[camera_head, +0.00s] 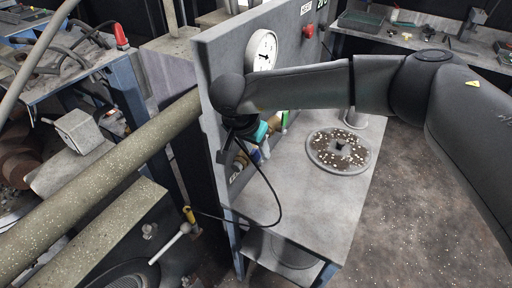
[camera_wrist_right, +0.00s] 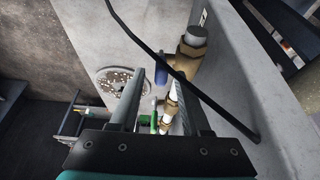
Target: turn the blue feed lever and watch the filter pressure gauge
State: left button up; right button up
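The round white pressure gauge (camera_head: 262,50) with a black needle is mounted on the grey upright panel. The blue feed lever (camera_wrist_right: 161,72) sits beside a brass valve (camera_wrist_right: 190,48) in the right wrist view; in the head view a small bit of blue (camera_head: 256,157) shows just below my right gripper. My right gripper (camera_wrist_right: 160,85) is open, its two fingers spread on either side of the brass pipework, with the lever near the fingertips. I cannot tell whether a finger touches it. In the head view my wrist hides most of the valves. My left gripper is not in view.
A round sieve disc (camera_head: 339,151) with pale grains lies on the grey bench (camera_head: 300,195). A green handle (camera_head: 284,119) is close behind my wrist. A black cable (camera_wrist_right: 150,45) crosses in front of the valve. A thick speckled tube (camera_head: 110,180) runs along the left.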

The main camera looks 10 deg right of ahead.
grip_shut()
dwell(1.2)
